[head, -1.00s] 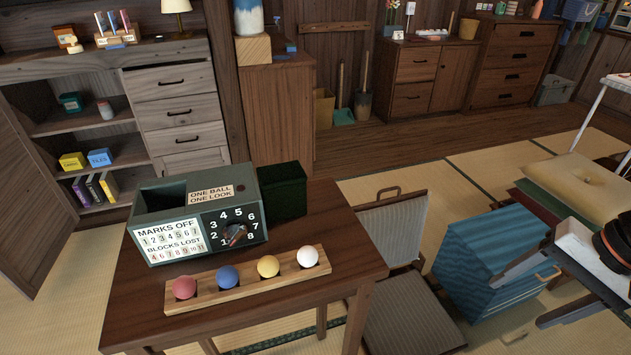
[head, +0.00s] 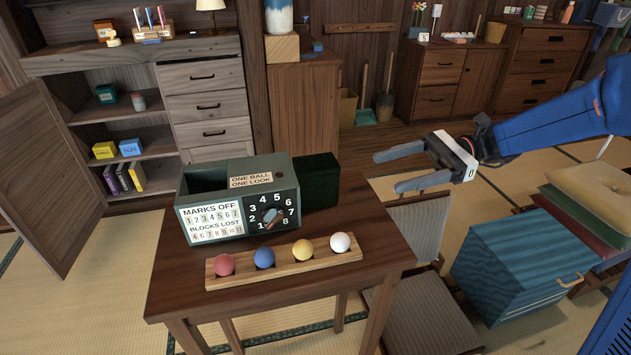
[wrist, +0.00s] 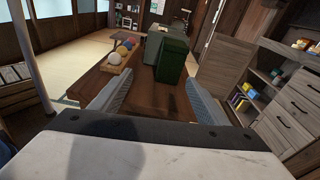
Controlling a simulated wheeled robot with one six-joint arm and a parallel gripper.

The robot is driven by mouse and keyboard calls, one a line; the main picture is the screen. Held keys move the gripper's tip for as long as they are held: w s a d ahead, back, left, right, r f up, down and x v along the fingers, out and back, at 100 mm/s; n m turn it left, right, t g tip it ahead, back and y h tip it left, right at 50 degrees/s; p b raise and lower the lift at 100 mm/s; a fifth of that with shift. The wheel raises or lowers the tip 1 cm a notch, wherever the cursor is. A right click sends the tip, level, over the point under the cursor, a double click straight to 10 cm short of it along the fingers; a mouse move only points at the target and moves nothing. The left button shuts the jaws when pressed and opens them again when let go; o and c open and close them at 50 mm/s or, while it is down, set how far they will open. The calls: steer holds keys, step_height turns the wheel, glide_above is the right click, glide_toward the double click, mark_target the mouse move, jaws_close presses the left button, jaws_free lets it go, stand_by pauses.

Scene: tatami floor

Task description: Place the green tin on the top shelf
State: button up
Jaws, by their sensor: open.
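A dark green box-shaped tin (head: 320,180) stands upright on the wooden table, at the right end of the grey-green game box. It also shows in the wrist view (wrist: 172,61), ahead of my fingers and right of centre. My gripper (head: 388,171) is open and empty, to the right of the tin and apart from it, its fingers pointing left. In the wrist view both fingers (wrist: 152,92) are spread above the table. The open cabinet (head: 60,69) at the left has an upper shelf (head: 125,112) with a teal container (head: 106,94) and a small jar (head: 139,102).
The game box (head: 240,199) and a ball rack (head: 285,266) with coloured balls take up much of the table (head: 180,280). A chair (head: 418,222) and blue drawers (head: 515,262) stand at the right. The cabinet door (head: 40,175) is open. A lower shelf holds yellow and blue boxes.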

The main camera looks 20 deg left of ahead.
mark_target(316, 172)
steer(key=shift+m+y, duration=0.5)
steer(key=shift+y, duration=0.2)
steer(key=x, duration=0.5)
steer(key=w+x, duration=0.1)
steer(key=x, duration=0.5)
steer(key=w+a+x, duration=0.1)
steer(key=x, duration=0.5)
steer(key=shift+a+r, duration=0.1)
steer(key=shift+r, duration=0.3)
steer(key=c, duration=1.5)
